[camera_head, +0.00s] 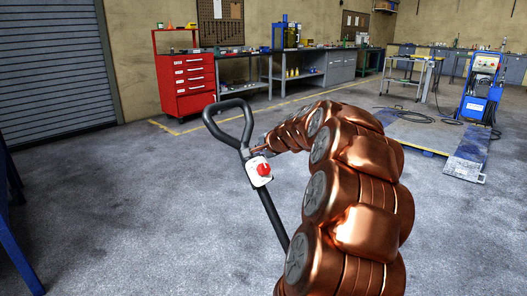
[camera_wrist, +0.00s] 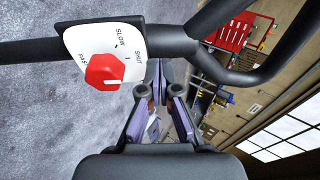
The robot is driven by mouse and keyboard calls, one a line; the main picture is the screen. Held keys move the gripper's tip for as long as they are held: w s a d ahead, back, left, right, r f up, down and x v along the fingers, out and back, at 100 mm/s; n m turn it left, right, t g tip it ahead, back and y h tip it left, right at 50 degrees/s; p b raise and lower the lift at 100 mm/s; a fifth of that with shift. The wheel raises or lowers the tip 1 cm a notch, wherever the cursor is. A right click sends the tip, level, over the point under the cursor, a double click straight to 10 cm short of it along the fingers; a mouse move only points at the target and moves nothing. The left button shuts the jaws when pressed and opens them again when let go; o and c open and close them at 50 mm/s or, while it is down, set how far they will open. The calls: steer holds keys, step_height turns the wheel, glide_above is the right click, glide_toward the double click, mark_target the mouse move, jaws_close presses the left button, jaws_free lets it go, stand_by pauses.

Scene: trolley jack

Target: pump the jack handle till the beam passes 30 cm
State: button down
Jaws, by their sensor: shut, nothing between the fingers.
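The jack handle (camera_head: 270,213) is a black pole with a closed loop grip (camera_head: 229,113) at its top, leaning up toward the left. It crosses the top of the wrist view (camera_wrist: 168,40). A white plate (camera_wrist: 70,40) on it reads SLOW, SHUT and FAST, and carries a red knob (camera_wrist: 101,72). My gripper (camera_wrist: 158,75) is shut and empty, its fingertips close to the pole just below the loop; I cannot tell whether they touch it. In the head view my copper arm hides most of it. The jack body and the beam are not in view.
A red tool cabinet (camera_head: 187,82) and workbenches (camera_head: 300,68) line the back wall. A blue machine (camera_head: 482,88) and a low ramp platform (camera_head: 430,130) stand at right. A blue post (camera_head: 20,235) is at the left edge. The grey floor at left is clear.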

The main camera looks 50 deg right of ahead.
mark_target(253, 160)
steer(key=shift+b+x, duration=0.4)
steer(key=shift+x, duration=1.55)
